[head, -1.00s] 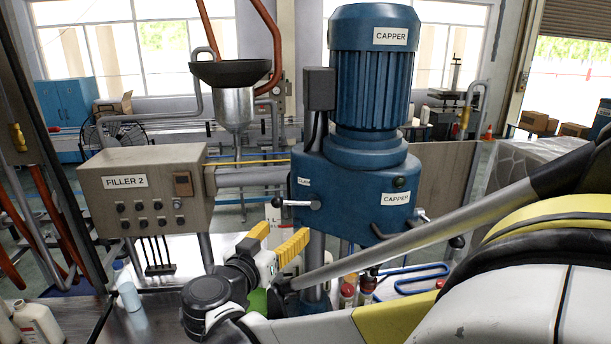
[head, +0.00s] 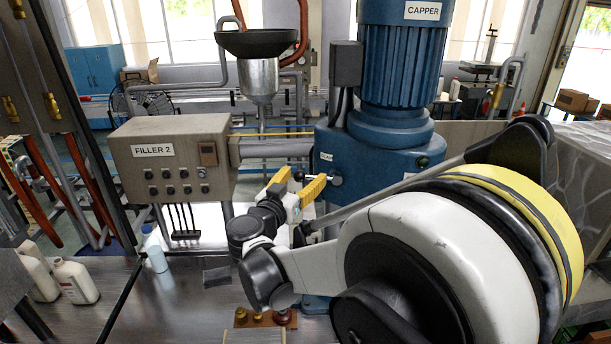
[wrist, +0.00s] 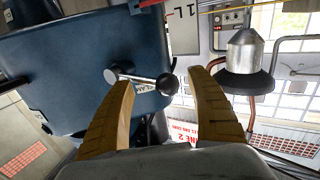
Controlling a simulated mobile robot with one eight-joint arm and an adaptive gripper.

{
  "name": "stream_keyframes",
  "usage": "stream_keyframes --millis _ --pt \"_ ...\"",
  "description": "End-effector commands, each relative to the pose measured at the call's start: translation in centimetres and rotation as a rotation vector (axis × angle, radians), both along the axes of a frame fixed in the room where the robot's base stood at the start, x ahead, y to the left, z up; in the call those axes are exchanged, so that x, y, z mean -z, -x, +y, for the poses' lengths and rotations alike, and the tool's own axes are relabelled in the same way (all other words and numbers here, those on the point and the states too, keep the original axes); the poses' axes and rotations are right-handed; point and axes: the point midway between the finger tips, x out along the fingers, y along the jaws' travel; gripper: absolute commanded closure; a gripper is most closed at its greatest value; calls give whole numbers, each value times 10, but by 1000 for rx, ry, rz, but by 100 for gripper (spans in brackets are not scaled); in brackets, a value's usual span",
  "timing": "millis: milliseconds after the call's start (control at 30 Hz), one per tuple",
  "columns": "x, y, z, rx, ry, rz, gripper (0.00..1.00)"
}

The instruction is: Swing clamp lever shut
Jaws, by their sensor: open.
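The clamp lever is a short silver rod with a black ball knob (wrist: 167,83), on the side of the blue capper housing (wrist: 65,75). In the wrist view the rod runs sideways from its pivot, beside a partly covered clamp label. In the head view the lever (head: 335,180) sticks out left from the capper housing. My gripper (wrist: 160,78) is open, with its yellow fingers apart. The knob appears between the fingertips in the wrist view; I cannot tell whether they touch it. In the head view my gripper (head: 300,181) is at the lever's height.
The Filler 2 control box (head: 172,160) stands left of my gripper. The capper's blue motor (head: 400,55) rises above the housing. White bottles (head: 76,282) and a pale blue bottle (head: 154,250) stand on the steel table at left. A funnel (head: 258,43) hangs behind.

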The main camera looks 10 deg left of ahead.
Motion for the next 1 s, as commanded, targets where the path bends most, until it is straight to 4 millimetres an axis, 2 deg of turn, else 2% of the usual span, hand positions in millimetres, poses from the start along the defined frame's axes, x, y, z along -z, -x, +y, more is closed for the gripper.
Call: stream_keyframes --millis 200,233,300,333,367,1000 --pt "0 0 0 -1 0 0 33" --pt "0 0 0 -1 0 0 38" --pt "0 0 0 -1 0 0 59" --pt "0 0 0 -1 0 0 64" --pt "0 0 0 -1 0 0 66" --pt "4 0 1 -2 34 -8 68"
